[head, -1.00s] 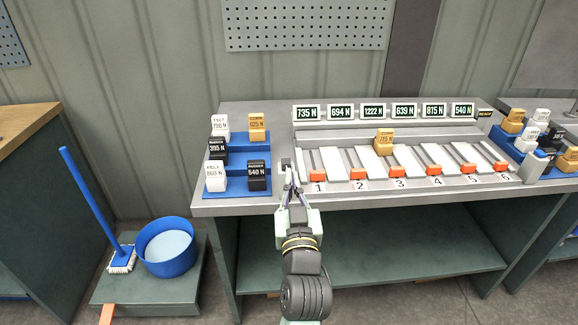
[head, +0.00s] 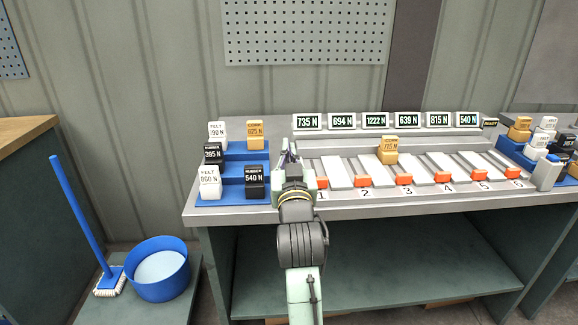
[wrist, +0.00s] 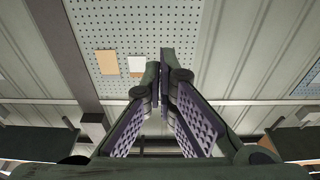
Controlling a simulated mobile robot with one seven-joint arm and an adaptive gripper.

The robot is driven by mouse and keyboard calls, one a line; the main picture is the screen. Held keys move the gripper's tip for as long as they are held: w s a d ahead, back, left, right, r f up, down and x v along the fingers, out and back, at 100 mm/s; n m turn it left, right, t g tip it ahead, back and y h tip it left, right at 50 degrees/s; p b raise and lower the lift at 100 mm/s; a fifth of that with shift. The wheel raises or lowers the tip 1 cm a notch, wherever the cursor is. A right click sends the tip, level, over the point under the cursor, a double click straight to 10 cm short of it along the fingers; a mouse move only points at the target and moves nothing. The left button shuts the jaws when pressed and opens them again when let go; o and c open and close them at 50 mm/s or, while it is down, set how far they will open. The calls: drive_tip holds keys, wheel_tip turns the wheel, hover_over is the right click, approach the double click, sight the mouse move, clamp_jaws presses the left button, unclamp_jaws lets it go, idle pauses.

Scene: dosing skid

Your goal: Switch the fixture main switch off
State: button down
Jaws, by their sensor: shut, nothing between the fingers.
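The grey fixture (head: 450,143) stands on the bench, with a row of lit force displays (head: 376,121) along its back and numbered lanes with orange sliders (head: 404,180). My gripper (head: 286,150) is at the fixture's left end, beside the blue stepped rack. Its fingers are shut and empty; in the wrist view the fingertips (wrist: 160,75) are close together. The main switch cannot be made out clearly; my gripper and wrist cover part of the fixture's left end. Whether the fingers touch anything there cannot be told.
The blue rack (head: 233,188) holds several labelled blocks close to my gripper's left. A yellow block (head: 388,147) stands on the fixture. A small sign (head: 490,123) is at its right end. A blue bucket (head: 159,270) and brush (head: 110,283) are on the left platform. The pegboard (wrist: 120,40) is behind.

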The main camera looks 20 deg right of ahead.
drive_tip(key=shift+w+d+f+b, duration=0.1)
drive_tip(key=shift+w+f+b, duration=0.15)
drive_tip(key=shift+f, duration=0.3)
drive_tip(key=shift+w+d+f+b, duration=0.1)
drive_tip(key=shift+f+b, duration=0.15)
drive_tip(key=shift+f, duration=0.35)
drive_tip(key=shift+w+f+b, duration=0.2)
drive_tip(key=shift+f+b, duration=0.05)
drive_tip(key=shift+f, duration=0.3)
drive_tip(key=shift+r+p, duration=0.1)
drive_tip(key=shift+p, duration=0.25)
